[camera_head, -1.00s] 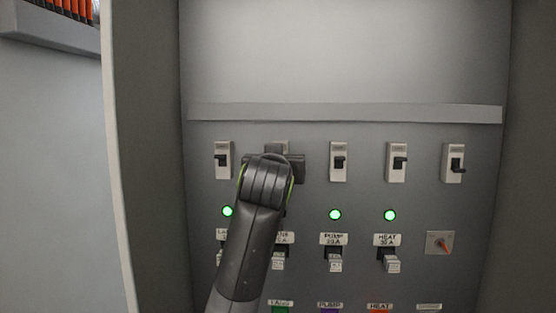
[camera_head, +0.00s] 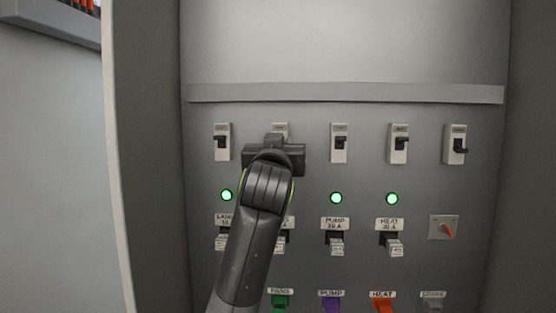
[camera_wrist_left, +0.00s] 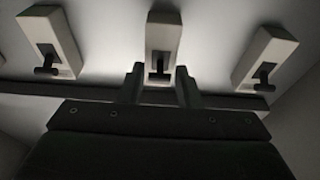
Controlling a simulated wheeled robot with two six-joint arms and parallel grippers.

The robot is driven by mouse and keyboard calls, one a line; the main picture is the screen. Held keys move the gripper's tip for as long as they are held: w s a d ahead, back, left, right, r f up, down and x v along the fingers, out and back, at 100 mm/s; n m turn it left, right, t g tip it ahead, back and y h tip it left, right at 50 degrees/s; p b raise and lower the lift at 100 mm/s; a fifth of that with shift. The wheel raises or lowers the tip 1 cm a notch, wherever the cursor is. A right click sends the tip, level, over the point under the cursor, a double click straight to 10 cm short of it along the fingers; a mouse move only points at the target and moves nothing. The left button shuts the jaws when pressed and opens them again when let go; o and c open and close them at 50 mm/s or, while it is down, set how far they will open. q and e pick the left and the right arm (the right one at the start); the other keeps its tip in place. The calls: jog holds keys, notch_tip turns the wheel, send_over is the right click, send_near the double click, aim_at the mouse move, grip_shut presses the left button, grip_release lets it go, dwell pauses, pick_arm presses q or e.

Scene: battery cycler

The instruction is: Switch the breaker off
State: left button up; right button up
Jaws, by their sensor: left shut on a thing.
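A row of white breakers with black levers runs across the grey panel. My left gripper (camera_head: 275,145) is at the second breaker from the left (camera_head: 280,128), covering all but its top in the head view. In the left wrist view the same breaker (camera_wrist_left: 163,35) is in the middle, and its black lever (camera_wrist_left: 159,68) is between the two fingertips of my left gripper (camera_wrist_left: 160,75). The gripper is shut on this lever. The lever's exact position is hard to read. My right gripper is not in view.
Breakers stand on either side, at left (camera_head: 222,154) and right (camera_head: 339,154). A grey ledge (camera_head: 345,94) runs above the breakers.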

pick_arm(q)
jog(key=shift+w+f+t+b, duration=0.1)
jog(key=shift+f+t+b, duration=0.3)
jog(key=shift+t+b, duration=1)
jog(key=shift+w+f+t+b, duration=0.1)
jog(key=shift+f+t+b, duration=0.5)
jog(key=shift+b, duration=1.3)
jog(key=shift+r+t, duration=0.2)
jog(key=shift+t, duration=0.1)
jog(key=o, duration=0.9)
jog(key=shift+s, duration=0.1)
jog(key=b+v, duration=0.8)
jog(key=v, duration=0.9)
jog(key=shift+s, duration=0.15)
